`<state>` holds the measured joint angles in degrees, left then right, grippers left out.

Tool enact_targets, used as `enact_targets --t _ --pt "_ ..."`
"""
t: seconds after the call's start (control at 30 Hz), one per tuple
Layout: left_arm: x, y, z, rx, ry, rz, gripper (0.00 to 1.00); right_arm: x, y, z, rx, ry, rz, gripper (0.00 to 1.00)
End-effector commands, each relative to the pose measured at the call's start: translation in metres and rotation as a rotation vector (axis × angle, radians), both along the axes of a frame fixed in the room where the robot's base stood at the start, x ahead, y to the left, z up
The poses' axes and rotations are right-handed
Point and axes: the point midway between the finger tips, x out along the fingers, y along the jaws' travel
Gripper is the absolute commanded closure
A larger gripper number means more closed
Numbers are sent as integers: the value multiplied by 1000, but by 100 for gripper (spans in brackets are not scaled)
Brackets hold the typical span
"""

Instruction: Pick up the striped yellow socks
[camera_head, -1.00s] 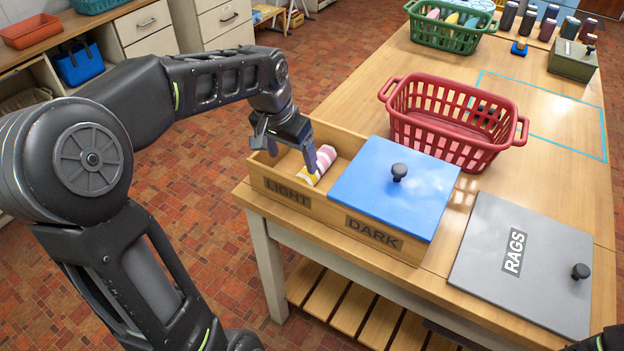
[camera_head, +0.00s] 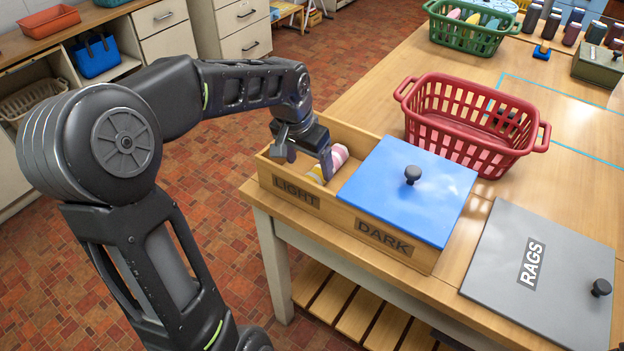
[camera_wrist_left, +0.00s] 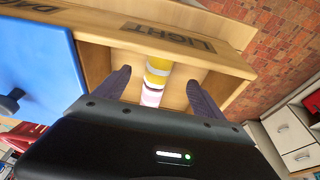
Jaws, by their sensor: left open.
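The striped yellow socks (camera_wrist_left: 157,72), a roll banded in yellow, white and pink, lie in the LIGHT compartment of the wooden box (camera_head: 318,203). In the head view their pink and white end (camera_head: 339,155) shows beside my gripper, which hides part of the roll. My left gripper (camera_head: 306,162) is open and reaches down into this compartment over the socks. In the left wrist view, the socks lie between the spread fingers (camera_wrist_left: 157,92), with a gap on each side. My right gripper is not clearly visible.
A blue lid (camera_head: 405,190) with a dark knob covers the DARK compartment. A red basket (camera_head: 470,125) stands behind it. A grey RAGS lid (camera_head: 540,265) lies at right. A green basket (camera_head: 470,30) stands at the back. The compartment's wooden walls surround my fingers.

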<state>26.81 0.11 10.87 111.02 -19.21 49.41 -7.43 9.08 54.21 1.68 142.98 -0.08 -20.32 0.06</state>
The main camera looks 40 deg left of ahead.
Motion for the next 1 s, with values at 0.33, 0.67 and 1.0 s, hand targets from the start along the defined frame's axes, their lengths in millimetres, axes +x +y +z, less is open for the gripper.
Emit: enact_targets --t 0.33,0.67,1.0 --pt "2 1 -14 -2 2 2 20 0 0 5 0 0 0 64" --pt "11 1 -50 0 0 0 20 0 0 10 0 1 0 64" --pt "11 1 -50 0 -1 1 20 0 0 10 0 1 0 64"
